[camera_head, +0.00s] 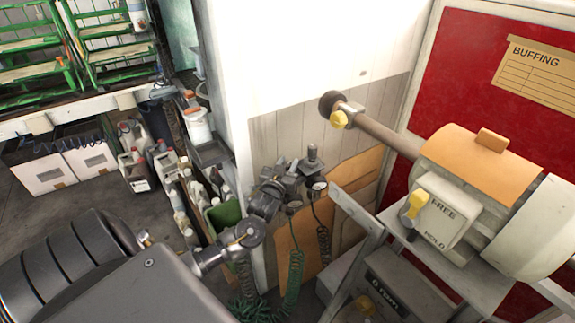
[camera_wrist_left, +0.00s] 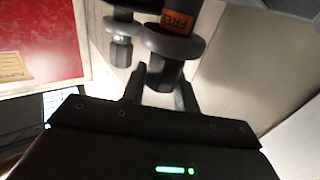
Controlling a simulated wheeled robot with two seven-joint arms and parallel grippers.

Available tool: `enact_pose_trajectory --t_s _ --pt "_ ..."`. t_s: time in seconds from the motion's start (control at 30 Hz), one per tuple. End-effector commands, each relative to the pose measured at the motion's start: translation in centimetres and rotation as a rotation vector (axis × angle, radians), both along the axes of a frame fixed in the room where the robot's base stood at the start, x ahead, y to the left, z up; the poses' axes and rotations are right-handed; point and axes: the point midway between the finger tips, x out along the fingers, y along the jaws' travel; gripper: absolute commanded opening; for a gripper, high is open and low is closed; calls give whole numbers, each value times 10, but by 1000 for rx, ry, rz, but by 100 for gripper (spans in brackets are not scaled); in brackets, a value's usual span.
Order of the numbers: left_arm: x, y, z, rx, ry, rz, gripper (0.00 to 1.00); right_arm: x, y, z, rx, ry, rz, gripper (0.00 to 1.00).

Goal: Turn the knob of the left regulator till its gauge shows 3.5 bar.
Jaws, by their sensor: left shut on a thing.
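Two dark regulators hang side by side by the wall panel in the head view. The left regulator (camera_head: 272,188) is partly hidden by my left gripper (camera_head: 262,203). The right regulator (camera_head: 312,160) stands beside it, with a small round gauge (camera_head: 319,186) below. The left one's gauge (camera_head: 294,206) is too small to read. In the left wrist view, my left gripper (camera_wrist_left: 160,92) has its fingers on either side of the dark knob (camera_wrist_left: 164,74), below an orange label. The other regulator's knob (camera_wrist_left: 121,52) is to its left there, apart from the fingers. My right gripper is out of view.
Green coiled hoses (camera_head: 294,275) hang below the regulators. A buffing machine (camera_head: 465,190) with a shaft and a yellow switch stands on the right, before a red board (camera_head: 470,75). Bottles and jugs (camera_head: 140,170) stand on the floor at left.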

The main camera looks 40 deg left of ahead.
Motion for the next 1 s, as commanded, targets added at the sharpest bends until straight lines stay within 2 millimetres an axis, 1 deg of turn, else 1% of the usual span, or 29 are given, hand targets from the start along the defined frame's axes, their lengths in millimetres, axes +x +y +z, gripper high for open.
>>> enact_pose_trajectory --t_s 0.3,0.5,0.73,1.0 --pt "-1 2 0 4 3 -216 7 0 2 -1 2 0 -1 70" --pt "0 1 0 2 3 -328 7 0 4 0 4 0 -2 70" --pt "0 1 0 1 1 -401 7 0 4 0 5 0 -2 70" --pt "0 1 0 1 0 -421 7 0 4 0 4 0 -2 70"
